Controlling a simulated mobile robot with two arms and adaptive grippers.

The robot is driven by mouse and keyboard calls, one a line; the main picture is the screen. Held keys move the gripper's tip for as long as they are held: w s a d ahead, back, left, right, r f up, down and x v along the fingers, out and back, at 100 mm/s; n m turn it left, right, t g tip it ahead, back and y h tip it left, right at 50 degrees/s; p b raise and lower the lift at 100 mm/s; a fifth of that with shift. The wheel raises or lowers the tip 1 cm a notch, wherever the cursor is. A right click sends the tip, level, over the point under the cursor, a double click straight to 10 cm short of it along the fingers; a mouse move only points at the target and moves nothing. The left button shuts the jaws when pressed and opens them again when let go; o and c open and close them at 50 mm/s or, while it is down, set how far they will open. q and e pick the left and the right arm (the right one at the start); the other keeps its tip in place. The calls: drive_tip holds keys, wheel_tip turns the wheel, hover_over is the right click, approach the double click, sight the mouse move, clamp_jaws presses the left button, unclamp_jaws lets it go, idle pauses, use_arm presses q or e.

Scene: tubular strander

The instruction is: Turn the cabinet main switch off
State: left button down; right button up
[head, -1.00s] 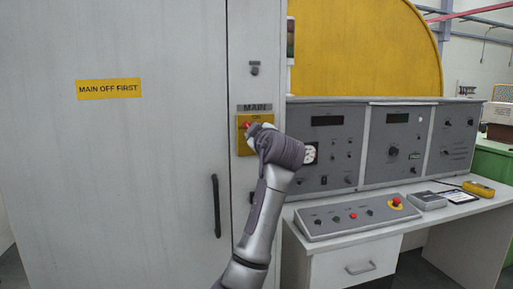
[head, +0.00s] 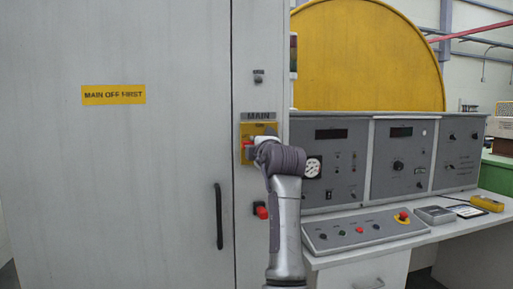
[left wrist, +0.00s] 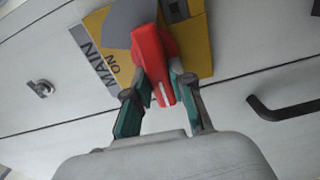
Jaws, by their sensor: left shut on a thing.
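The main switch has a red handle (head: 246,152) on a yellow plate (head: 271,130) under a MAIN label on the grey cabinet (head: 160,190). In the left wrist view the red handle (left wrist: 153,50) lies between the two green-and-grey fingers of my left gripper (left wrist: 160,82), which is shut on it. The word ON shows on the plate (left wrist: 199,50) beside the handle. In the head view my left gripper (head: 256,147) is at the plate, and my wrist hides part of the switch. My right gripper is in neither view.
A black door handle (head: 218,215) is left of my arm. A red knob (head: 261,211) sits below the switch, close to my forearm. A control desk (head: 440,235) with instrument panels (head: 400,150) stands to the right. A yellow sign (head: 113,95) reads MAIN OFF FIRST.

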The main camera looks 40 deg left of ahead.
use_arm(q)
drive_tip(key=shift+f, duration=0.25)
idle(0.3)
drive_tip(key=c, duration=1)
unclamp_jaws()
drive_tip(key=shift+r+n, duration=0.1)
drive_tip(key=shift+n, duration=0.2)
drive_tip(key=v, duration=0.7)
drive_tip(key=shift+s+d, duration=0.15)
drive_tip(key=shift+d, duration=0.05)
